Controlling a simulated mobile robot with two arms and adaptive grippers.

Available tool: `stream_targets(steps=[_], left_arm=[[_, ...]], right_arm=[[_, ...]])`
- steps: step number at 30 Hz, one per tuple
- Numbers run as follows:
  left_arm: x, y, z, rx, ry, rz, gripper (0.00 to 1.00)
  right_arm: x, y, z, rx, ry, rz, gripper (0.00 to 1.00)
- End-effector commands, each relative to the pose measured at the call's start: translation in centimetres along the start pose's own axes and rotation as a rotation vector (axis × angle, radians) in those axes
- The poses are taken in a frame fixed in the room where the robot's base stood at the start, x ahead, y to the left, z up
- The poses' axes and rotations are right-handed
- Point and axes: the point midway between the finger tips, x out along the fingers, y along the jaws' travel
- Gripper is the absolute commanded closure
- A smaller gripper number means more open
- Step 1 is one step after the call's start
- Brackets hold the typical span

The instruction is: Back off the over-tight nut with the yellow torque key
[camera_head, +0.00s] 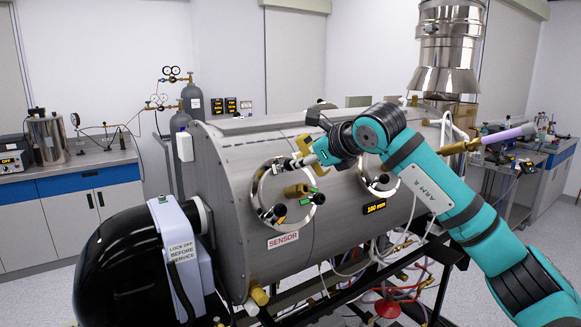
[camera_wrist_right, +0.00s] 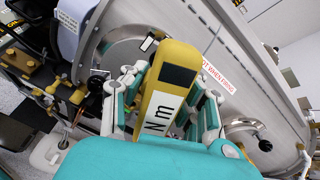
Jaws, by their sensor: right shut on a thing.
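The yellow torque key (camera_head: 303,144) is in my right gripper (camera_head: 312,157), in front of the round port (camera_head: 256,189) on the steel chamber. In the right wrist view the key (camera_wrist_right: 172,80) shows a dark display and an "Nm" label, and the fingers of my right gripper (camera_wrist_right: 165,100) close on it from both sides. A brass fitting (camera_head: 297,190) sits at the port, just below the gripper. The key's working end and the over-tight nut cannot be made out, so I cannot tell whether they touch. My left gripper is not in view.
The steel chamber (camera_head: 230,150) fills the middle. A second port (camera_head: 393,190) is to the right, partly behind my right arm. A black dome (camera_head: 120,265) with a white lock-off box (camera_head: 180,250) stands at the left. Hoses and cables (camera_head: 395,265) hang under the chamber.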

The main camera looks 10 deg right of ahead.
Motion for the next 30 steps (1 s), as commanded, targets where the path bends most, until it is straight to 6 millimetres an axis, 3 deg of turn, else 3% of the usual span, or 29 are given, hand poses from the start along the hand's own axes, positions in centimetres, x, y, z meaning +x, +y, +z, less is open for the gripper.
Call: stream_targets(steps=[30], left_arm=[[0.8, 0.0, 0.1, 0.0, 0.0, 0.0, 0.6]], right_arm=[[-2.1, -0.1, 0.1, 0.001, -0.003, -0.001, 1.0]])
